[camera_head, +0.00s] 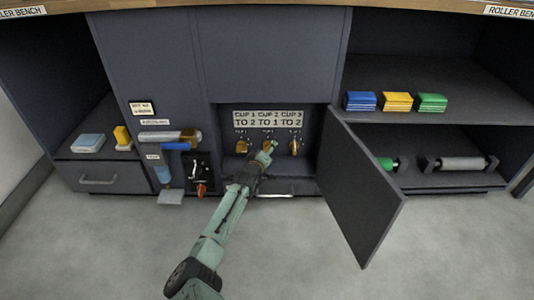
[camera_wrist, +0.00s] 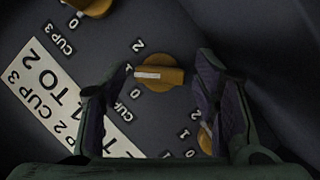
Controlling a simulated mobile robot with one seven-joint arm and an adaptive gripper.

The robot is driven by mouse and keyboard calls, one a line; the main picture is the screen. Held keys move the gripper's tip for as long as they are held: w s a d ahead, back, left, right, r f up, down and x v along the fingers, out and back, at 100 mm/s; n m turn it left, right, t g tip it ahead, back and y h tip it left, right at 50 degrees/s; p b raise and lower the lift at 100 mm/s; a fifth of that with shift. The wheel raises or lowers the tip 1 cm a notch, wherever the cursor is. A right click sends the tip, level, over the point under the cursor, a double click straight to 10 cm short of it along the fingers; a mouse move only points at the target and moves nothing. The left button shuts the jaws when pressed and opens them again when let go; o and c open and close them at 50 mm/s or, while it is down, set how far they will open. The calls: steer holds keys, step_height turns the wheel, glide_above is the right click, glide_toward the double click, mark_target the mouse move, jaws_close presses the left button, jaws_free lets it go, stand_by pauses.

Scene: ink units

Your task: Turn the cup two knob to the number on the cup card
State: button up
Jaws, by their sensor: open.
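The cup two knob (camera_wrist: 166,80) is yellow-orange and lies between the two fingers of my open gripper (camera_wrist: 161,66) in the wrist view. I cannot tell whether the fingers touch it. Its white mark points toward the 1 in its 0, 1, 2 scale. In the head view my gripper (camera_head: 260,160) reaches into the recess and partly covers this knob (camera_head: 268,146). The card (camera_head: 268,118) above the knobs reads CUP 1 TO 2, CUP 2 TO 1, CUP 3 TO 2. Part of it shows tilted in the wrist view (camera_wrist: 60,95).
The cup one knob (camera_head: 241,146) and cup three knob (camera_head: 294,146) stand close on either side. An open cabinet door (camera_head: 365,190) juts out on the right. A blue-handled fixture (camera_head: 174,146) and a red-orange part (camera_head: 201,189) are on the left. Floor in front is clear.

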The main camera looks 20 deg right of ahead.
steer(key=c, duration=1.2)
steer(key=shift+o, duration=0.2)
steer(key=shift+m+y, duration=0.3)
